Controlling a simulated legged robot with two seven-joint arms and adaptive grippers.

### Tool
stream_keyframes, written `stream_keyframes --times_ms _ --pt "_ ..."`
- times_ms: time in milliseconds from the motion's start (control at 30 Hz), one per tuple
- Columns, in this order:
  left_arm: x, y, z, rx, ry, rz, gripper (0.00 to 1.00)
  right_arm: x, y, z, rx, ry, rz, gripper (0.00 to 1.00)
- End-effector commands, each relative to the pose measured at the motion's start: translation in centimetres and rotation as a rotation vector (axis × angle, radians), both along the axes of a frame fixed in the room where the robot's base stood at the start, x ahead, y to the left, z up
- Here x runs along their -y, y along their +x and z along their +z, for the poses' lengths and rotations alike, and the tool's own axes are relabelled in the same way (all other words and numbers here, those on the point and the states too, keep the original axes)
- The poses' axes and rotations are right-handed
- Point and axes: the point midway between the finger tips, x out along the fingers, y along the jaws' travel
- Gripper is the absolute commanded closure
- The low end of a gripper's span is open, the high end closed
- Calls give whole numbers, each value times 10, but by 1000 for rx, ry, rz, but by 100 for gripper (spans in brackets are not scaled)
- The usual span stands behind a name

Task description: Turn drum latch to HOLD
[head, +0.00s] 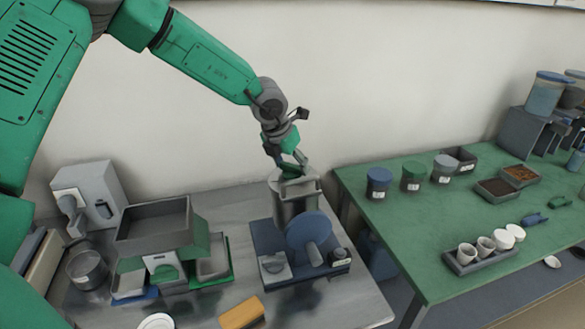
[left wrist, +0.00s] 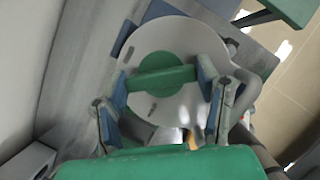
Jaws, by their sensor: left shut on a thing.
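The grey drum (head: 294,208) stands at the back of a blue base machine on the metal bench. My left gripper (head: 292,165) reaches down onto its top from above. In the left wrist view the drum's top is a pale round plate (left wrist: 160,40) with a green latch bar (left wrist: 162,80) across its middle. My left gripper's blue-padded fingers (left wrist: 165,92) lie at the two ends of the bar and are shut on it. The bar tilts slightly, right end higher. Dark marks show on the plate, but no HOLD label is readable. My right gripper is not in view.
A blue disc (head: 308,231) and a grey knob block (head: 273,266) sit on the blue base in front of the drum. A grey hopper (head: 153,224) and metal beaker (head: 87,268) stand left. An orange block (head: 241,313) lies in front. A green table (head: 400,215) is right.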

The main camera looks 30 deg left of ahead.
Motion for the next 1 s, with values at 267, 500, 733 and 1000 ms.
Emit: stream_keyframes --times_ms 267,500,733,1000 --pt "-1 -1 -4 -15 -8 265 72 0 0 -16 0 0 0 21" --pt "0 -1 -4 -26 -19 490 72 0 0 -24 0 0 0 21" --pt "1 -1 -3 -34 -30 675 72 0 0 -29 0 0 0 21" --pt "1 -1 -3 -41 -39 818 71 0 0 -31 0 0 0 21"
